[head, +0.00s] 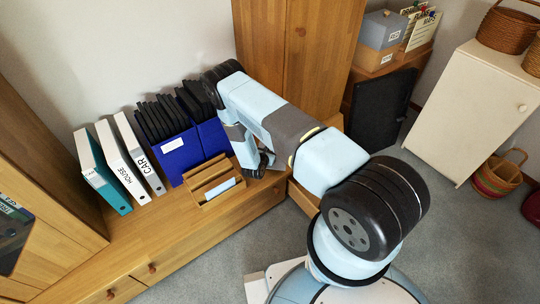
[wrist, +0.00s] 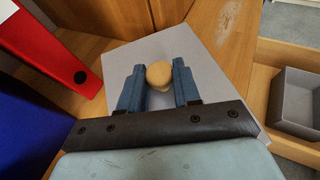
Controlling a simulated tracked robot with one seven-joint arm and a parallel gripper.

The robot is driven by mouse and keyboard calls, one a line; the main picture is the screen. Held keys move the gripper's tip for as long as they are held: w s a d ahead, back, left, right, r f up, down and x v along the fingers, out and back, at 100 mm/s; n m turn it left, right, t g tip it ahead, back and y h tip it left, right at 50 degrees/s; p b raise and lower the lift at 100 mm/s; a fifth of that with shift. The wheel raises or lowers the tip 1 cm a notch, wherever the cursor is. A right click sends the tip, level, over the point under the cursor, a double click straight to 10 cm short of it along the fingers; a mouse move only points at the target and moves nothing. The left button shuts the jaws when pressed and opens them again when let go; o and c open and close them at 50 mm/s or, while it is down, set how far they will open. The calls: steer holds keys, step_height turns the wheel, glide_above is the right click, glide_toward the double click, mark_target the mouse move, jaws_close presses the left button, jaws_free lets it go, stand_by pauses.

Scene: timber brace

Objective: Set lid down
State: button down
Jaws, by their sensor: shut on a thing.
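The lid (wrist: 215,65) is a flat grey panel with a round wooden knob (wrist: 159,75). My gripper (wrist: 160,84) has its two blue fingers on either side of the knob, shut on it. The lid spreads out beneath the fingers over a wooden surface; I cannot tell whether it touches that surface. An open grey box (wrist: 298,103) sits inside a wooden compartment to the right of the lid in the wrist view.
A red binder (wrist: 45,45) and a blue holder (wrist: 28,120) stand left of the lid. On the bench are white and teal binders (head: 103,170), blue file holders (head: 180,152) and a wooden organiser (head: 208,178). A tall wooden cabinet (head: 320,50) stands behind my arm.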

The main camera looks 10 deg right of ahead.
steer(key=shift+w+a+f, duration=0.2)
steer(key=shift+w+f, duration=0.45)
steer(key=shift+f, duration=0.15)
steer(key=shift+w+a+f, duration=0.1)
steer(key=shift+w+f, duration=0.05)
steer(key=shift+f, duration=0.75)
steer(key=shift+w+f, duration=0.1)
steer(key=shift+f, duration=0.8)
steer(key=c, duration=0.8)
jaws_free()
